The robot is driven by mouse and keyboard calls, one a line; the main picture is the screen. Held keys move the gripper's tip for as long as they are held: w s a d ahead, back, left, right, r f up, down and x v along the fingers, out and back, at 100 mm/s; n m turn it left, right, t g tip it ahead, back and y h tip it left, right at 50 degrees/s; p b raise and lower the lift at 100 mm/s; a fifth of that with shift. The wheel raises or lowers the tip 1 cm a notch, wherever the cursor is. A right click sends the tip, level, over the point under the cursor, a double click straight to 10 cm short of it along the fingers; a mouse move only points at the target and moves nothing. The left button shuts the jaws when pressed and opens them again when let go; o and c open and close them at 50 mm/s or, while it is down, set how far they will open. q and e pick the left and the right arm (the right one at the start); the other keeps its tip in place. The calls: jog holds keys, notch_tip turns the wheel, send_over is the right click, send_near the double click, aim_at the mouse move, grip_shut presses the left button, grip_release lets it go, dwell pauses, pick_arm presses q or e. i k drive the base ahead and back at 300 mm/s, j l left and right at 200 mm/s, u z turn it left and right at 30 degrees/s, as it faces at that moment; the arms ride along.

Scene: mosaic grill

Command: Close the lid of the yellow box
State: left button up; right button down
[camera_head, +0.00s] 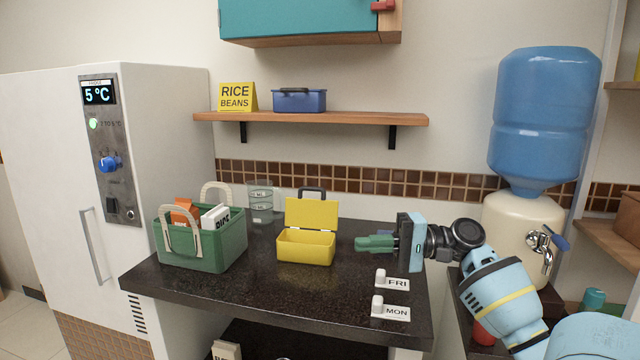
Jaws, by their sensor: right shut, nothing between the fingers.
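The yellow box (305,247) stands on the dark counter, left of my right gripper. Its lid (312,213) is open and stands up at the back, with a dark handle (312,191) at its top. The inside looks empty from here, but the front wall hides part of it. My right gripper (358,243) reaches in from the right. Its green fingers are shut and empty, pointing left, a short way to the right of the box and apart from it. My left gripper does not show.
A green basket (228,246) with packages stands left of the box. A clear container (260,202) is behind. White tags (397,283) lie at the front right. A shelf (310,118) holds a blue box (299,100). A water dispenser (520,225) stands at the right.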

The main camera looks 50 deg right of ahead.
aim_at(321, 214)
jog(key=i+l, duration=0.2)
jog(key=l, duration=0.2)
jog(key=i+l, duration=0.25)
jog(key=l, duration=0.15)
jog(key=i+l, duration=0.2)
jog(key=l, duration=0.15)
jog(key=i+l, duration=0.2)
jog(key=l, duration=0.2)
